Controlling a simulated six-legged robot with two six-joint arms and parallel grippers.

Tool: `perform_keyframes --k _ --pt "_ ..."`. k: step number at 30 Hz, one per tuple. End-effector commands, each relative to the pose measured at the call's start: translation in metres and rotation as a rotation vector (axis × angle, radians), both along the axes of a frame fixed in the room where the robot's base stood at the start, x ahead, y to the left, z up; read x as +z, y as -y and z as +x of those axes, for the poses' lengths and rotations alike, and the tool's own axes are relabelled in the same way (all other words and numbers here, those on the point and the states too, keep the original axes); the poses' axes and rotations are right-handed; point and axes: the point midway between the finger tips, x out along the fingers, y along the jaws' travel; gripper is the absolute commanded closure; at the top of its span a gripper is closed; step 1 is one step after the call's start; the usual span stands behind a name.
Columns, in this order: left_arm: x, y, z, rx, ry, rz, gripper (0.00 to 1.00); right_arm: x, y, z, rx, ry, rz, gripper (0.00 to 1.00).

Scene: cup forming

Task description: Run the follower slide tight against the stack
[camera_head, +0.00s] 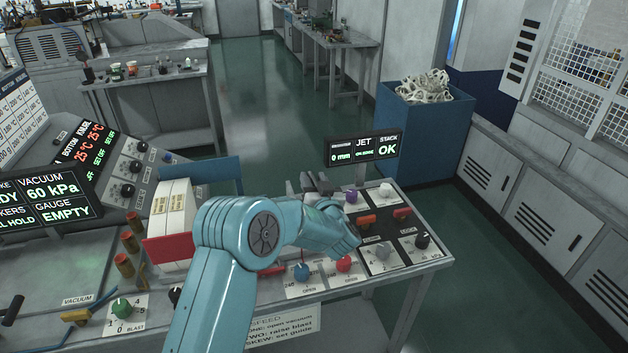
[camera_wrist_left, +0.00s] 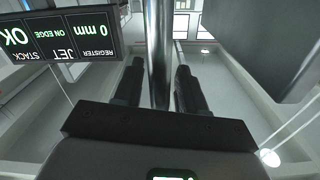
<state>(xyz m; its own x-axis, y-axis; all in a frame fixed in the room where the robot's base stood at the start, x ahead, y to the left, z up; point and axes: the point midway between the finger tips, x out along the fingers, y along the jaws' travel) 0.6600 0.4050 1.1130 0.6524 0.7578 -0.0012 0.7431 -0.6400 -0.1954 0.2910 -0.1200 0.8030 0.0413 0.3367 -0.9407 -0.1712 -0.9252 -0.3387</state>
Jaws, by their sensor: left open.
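The teal left arm crosses the bench in the head view, and its wrist hides most of the left gripper. Dark upright pieces just beyond the wrist may be its fingers, but I cannot tell. In the left wrist view the gripper (camera_wrist_left: 157,75) is open, its two black fingers on either side of a shiny metal rod (camera_wrist_left: 160,45). Whether the rod belongs to the follower slide, or is touched, I cannot tell. A block of pale sheets (camera_head: 174,208), likely the stack, stands left of the arm behind a red plate (camera_head: 168,248). The right gripper is not in view.
A display (camera_head: 362,149) reads 0 mm and STACK OK; it also hangs upside down in the wrist view (camera_wrist_left: 70,35). Knobs and a black switch panel (camera_head: 392,233) lie right of the wrist. A blue bin (camera_head: 425,140) stands behind the bench. Open floor lies beyond.

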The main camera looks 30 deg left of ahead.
Motion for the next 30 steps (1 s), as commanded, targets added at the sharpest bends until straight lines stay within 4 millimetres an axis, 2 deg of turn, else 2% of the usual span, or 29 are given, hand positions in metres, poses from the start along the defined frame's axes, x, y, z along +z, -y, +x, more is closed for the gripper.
perform_keyframes --k 2,3,5,6,14,17,24,30 --pt "0.000 0.000 0.000 0.000 0.000 0.000 0.60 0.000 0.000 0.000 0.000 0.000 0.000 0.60" --pt "0.000 0.000 0.000 0.000 0.000 0.000 0.66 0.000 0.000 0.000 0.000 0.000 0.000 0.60" --pt "0.000 0.000 0.000 0.000 0.000 0.000 0.86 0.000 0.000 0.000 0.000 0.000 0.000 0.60" --pt "0.000 0.000 0.000 0.000 0.000 0.000 0.99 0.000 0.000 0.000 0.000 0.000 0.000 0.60" --pt "-0.001 -0.005 -0.006 0.003 0.000 0.000 1.00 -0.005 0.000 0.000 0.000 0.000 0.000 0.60" --pt "-0.003 -0.021 -0.022 0.006 0.001 0.002 1.00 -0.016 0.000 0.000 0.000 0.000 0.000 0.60" --pt "-0.004 -0.065 -0.074 0.008 0.003 0.002 1.00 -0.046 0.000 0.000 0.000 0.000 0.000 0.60" --pt "-0.001 -0.084 -0.098 0.006 0.003 0.002 1.00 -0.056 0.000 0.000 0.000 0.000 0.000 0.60"
